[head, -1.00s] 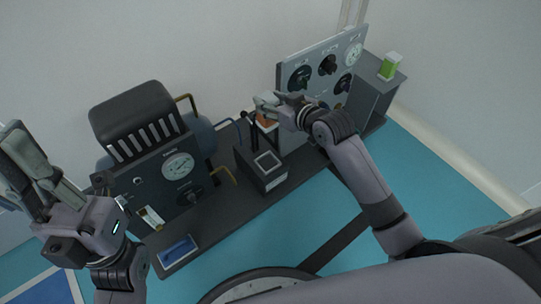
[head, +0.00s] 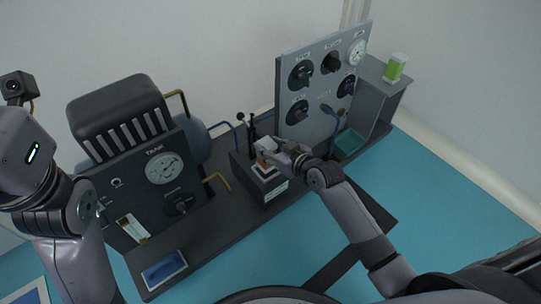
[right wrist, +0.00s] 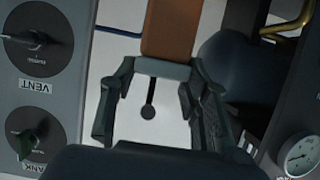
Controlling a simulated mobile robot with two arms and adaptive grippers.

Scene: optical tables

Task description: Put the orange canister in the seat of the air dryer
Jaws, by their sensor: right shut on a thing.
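The orange canister (head: 265,161) is in my right gripper (head: 273,152), which is shut on its pale upper end. In the right wrist view the orange body (right wrist: 171,30) extends away from my right gripper (right wrist: 157,88), with a grey cap between the fingers. The air dryer (head: 270,192) is a dark box with a pale label and a square seat on top. The canister is right over that seat; its lower end is partly hidden, and I cannot tell whether it is seated. My left arm shows at the left edge, but its fingers are out of view.
A dark tank unit with a gauge (head: 164,168) stands left of the dryer. A grey valve panel (head: 322,82) with several knobs stands behind right.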

